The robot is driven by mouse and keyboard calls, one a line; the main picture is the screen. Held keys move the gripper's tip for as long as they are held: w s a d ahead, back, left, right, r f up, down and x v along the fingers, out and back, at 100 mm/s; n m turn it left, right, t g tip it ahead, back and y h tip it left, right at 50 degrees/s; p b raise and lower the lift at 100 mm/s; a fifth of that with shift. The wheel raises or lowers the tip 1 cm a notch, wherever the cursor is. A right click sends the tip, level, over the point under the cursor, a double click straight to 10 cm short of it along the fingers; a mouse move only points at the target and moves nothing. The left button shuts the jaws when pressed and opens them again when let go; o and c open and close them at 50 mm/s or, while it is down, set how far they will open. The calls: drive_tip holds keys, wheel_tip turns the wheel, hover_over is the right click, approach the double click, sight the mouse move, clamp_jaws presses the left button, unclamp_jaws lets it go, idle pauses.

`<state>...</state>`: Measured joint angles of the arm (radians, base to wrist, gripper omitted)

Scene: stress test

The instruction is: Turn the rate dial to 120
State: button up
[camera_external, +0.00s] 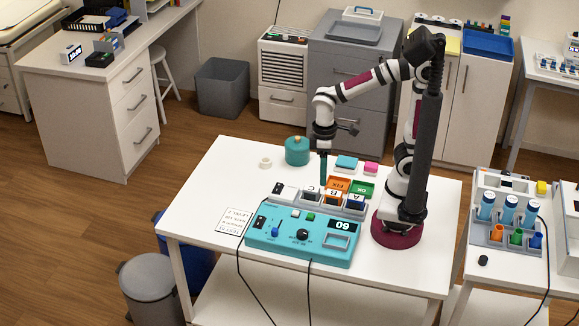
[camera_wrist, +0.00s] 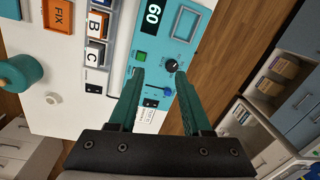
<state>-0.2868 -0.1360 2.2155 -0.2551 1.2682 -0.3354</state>
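The turquoise device (camera_external: 285,247) lies at the front of the white table. Its black rate dial (camera_external: 303,235) sits right of a blue lever (camera_external: 275,232). The display (camera_external: 343,226) reads 60, upside down to the camera. In the wrist view the dial (camera_wrist: 172,65) lies beyond the fingertips, nearer the right one; the display (camera_wrist: 153,14) is also readable. My gripper (camera_external: 323,183) points down above the table, behind the device and away from the dial. In the wrist view my gripper (camera_wrist: 160,73) has its two green fingers apart, with nothing held.
A rack of lettered blocks (camera_external: 333,203) stands just behind the device. Orange (camera_external: 339,183) and green (camera_external: 362,188) trays, a teal pot (camera_external: 297,151) and a tape roll (camera_external: 265,162) are farther back. A paper sheet (camera_external: 240,221) lies left. Cables hang over the front edge.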

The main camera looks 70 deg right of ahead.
sight(302, 232)
drive_tip(key=shift+o, duration=1.3)
drive_tip(key=w+a+f+n, duration=0.3)
drive_tip(key=w+a+n, duration=0.1)
drive_tip(key=a, duration=0.2)
drive_tip(key=shift+w+n+h, duration=0.3)
drive_tip(key=shift+w+n, duration=0.05)
drive_tip(key=shift+n, duration=0.05)
drive_tip(key=f, duration=1.4)
drive_tip(key=shift+s+a+f, duration=0.25)
drive_tip(key=shift+f, duration=0.1)
clamp_jaws()
